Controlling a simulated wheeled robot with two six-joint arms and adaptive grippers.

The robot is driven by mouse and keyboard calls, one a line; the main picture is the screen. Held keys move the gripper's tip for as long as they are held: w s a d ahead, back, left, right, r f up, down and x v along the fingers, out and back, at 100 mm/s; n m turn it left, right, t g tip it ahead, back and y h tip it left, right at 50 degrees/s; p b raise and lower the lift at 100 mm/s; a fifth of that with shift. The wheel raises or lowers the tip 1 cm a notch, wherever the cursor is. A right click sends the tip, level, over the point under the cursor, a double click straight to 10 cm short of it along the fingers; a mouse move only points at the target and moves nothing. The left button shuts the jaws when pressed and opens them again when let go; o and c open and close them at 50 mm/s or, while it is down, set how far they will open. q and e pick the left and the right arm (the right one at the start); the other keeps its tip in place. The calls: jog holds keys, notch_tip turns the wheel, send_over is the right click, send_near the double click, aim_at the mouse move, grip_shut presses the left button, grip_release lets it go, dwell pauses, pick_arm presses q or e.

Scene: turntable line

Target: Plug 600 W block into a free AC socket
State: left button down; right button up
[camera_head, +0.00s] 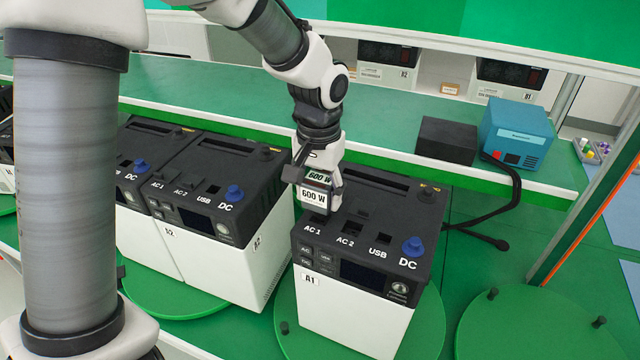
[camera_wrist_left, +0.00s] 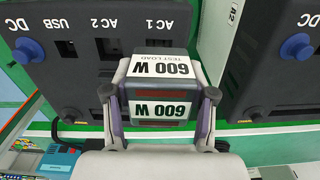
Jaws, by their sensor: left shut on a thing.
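The 600 W block (camera_head: 315,196) is a dark box with white labels. My left gripper (camera_head: 313,190) is shut on it; the grip also shows in the left wrist view (camera_wrist_left: 162,100), block (camera_wrist_left: 160,66) between both fingers. The block is at the AC 1 position of power station A1 (camera_head: 345,318). It covers most of the AC 1 socket, so I cannot tell whether it touches or is still above. The AC 2 socket (camera_head: 352,228) is bare. The USB port (camera_head: 383,239) is empty, and a blue plug (camera_head: 413,246) sits at DC. My right gripper is not in view.
Station A2 (camera_head: 215,262) and another station stand close at left. A black box (camera_head: 447,140) and a teal unit (camera_head: 516,133) sit on the shelf behind, with a black cable (camera_head: 505,205) hanging down. An empty green turntable (camera_head: 533,335) lies at right.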

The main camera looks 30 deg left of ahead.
pick_arm(q)
jog(key=shift+s, duration=0.2)
jog(key=shift+w+f, duration=0.1)
jog(key=shift+w, duration=0.4)
jog(key=shift+s+d, duration=0.1)
jog(key=shift+s, duration=0.45)
jog(key=shift+p, duration=0.3)
jog(key=shift+w, duration=0.25)
jog(key=shift+f+b, duration=0.35)
jog(key=shift+f, duration=0.9)
dwell(0.5)
jog(key=shift+c, duration=1.4)
grip_release()
jog(key=shift+s, duration=0.1)
